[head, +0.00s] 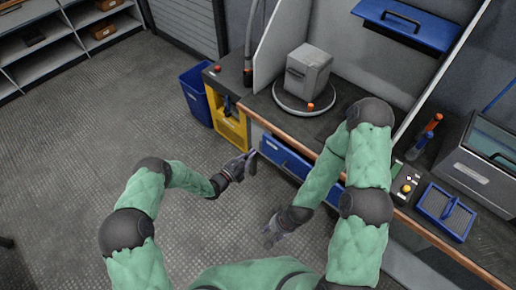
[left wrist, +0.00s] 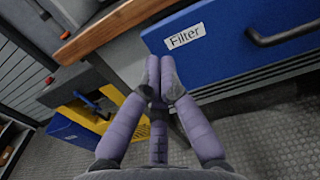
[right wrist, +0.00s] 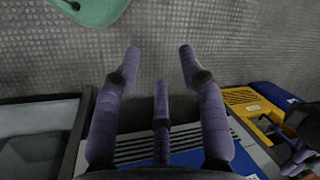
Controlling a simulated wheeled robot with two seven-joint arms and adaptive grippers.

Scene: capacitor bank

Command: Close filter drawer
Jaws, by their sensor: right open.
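The filter drawer (head: 287,158) is blue and sits under the wooden bench edge in the head view. In the left wrist view, its front (left wrist: 225,55) bears a white "Filter" label and a dark bar handle (left wrist: 285,35). How far it stands out is hard to tell. My left gripper (head: 246,163) is at the drawer's left end. Its fingertips (left wrist: 161,72) are together with nothing seen between them, close to the drawer's left edge; contact cannot be told. My right gripper (head: 269,236) is open and empty, low over the floor, with its fingers (right wrist: 160,58) spread apart.
A yellow cabinet (head: 229,125) and a blue bin (head: 196,92) stand left of the drawer. The bench (head: 335,110) carries a grey box (head: 309,70) on a round plate, and a blue-framed tray (head: 445,210) at the right. The floor at left is clear.

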